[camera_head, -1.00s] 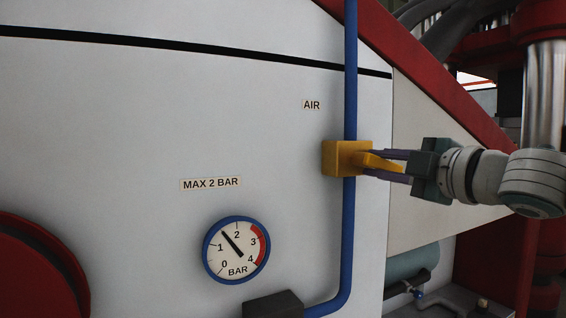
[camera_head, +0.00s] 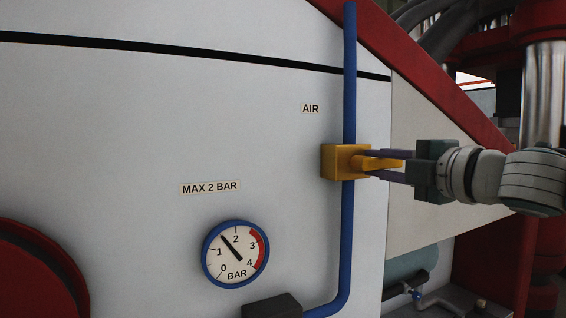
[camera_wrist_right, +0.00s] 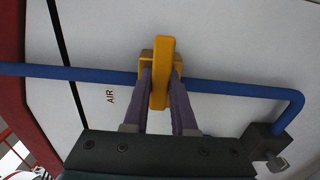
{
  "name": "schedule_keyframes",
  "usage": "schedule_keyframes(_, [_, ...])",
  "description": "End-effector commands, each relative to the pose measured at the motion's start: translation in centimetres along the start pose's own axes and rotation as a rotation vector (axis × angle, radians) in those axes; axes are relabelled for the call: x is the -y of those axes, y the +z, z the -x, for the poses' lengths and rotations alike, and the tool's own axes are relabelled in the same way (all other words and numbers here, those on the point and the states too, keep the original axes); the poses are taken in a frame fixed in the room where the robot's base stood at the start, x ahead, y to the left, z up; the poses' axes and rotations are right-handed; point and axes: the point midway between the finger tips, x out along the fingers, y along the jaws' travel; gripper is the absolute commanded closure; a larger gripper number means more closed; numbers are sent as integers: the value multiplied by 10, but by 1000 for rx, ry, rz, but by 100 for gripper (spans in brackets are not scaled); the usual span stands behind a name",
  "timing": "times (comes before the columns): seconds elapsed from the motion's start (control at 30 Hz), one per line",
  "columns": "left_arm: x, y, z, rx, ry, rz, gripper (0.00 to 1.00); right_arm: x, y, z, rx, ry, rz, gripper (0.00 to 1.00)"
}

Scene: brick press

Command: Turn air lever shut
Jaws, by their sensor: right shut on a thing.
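The yellow air lever (camera_head: 382,163) sticks out from its yellow valve block (camera_head: 342,162) on the blue pipe, below the AIR label (camera_head: 310,109). In the head view the lever points right, close to level and across the upright pipe. My right gripper (camera_head: 378,164) comes in from the right and is shut on the lever, one finger above it and one below. In the right wrist view the lever (camera_wrist_right: 162,72) stands between the two purple fingers, crossing the blue pipe (camera_wrist_right: 235,88). My left gripper is not in view.
A round gauge (camera_head: 235,254) sits lower left under a MAX 2 BAR label (camera_head: 210,187), its needle between 1 and 2. A dark box (camera_head: 272,305) is at the pipe's lower end. A red round part (camera_head: 35,275) is at far left. The white panel is otherwise clear.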

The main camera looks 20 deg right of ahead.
Motion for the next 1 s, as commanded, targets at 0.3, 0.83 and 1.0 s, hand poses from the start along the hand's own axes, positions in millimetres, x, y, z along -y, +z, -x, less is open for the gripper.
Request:
schedule_keyframes(0.3, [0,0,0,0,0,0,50,0,0,0,-1,1,3,53])
schedule_keyframes(0.83, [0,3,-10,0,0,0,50,4,1,14,2,-2,2,45])
schedule_keyframes(1.0, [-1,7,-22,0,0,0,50,6,1,35,1,-5,2,45])
